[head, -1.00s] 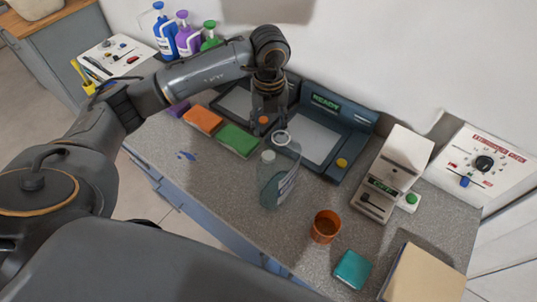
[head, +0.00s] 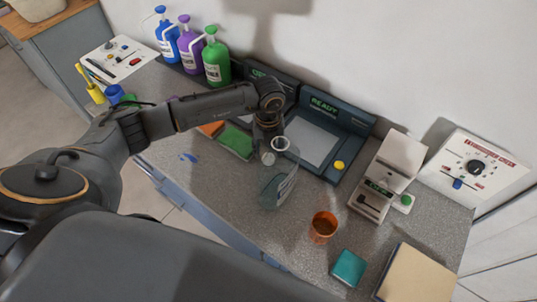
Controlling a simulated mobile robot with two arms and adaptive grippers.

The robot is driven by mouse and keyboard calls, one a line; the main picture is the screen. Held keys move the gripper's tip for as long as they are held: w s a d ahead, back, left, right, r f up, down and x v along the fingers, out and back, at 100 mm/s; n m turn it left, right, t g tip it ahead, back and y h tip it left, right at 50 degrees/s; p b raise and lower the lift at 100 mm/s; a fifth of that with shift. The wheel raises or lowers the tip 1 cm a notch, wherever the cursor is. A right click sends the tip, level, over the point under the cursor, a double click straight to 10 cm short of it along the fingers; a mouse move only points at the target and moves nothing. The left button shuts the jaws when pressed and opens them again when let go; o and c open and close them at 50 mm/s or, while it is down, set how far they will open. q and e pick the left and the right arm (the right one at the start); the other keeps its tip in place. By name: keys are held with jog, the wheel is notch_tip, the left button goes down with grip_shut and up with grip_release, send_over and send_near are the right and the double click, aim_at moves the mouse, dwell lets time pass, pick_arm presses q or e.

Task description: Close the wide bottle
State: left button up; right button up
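A clear bottle (head: 271,192) with teal liquid and a pale label stands on the counter at the middle of the head view. A white ring (head: 280,144) shows at its top right. A small pale grey cap-like piece (head: 268,158) shows at its upper left; I cannot tell whether it is seated on the bottle or separate. My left gripper (head: 267,147) points down directly above this piece, at or very near it. The fingers are dark and overlap the piece, so their opening is unclear. My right gripper is out of view.
Blue (head: 167,40), purple (head: 189,48) and green (head: 216,62) pump bottles stand at the back. A device with a READY display (head: 325,104) lies behind the bottle. An orange cup (head: 322,228), a teal block (head: 348,268) and a beige box (head: 414,275) stand in front right.

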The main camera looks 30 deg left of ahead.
pick_arm(q)
jog(key=shift+f, duration=1.1)
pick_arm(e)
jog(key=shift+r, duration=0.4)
pick_arm(q)
jog(key=c, duration=0.5)
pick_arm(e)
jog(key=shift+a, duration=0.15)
pick_arm(q)
jog(key=shift+r, duration=0.1)
notch_tip(320, 180, up, 10)
jog(key=b, duration=0.2)
jog(key=shift+b, duration=0.4)
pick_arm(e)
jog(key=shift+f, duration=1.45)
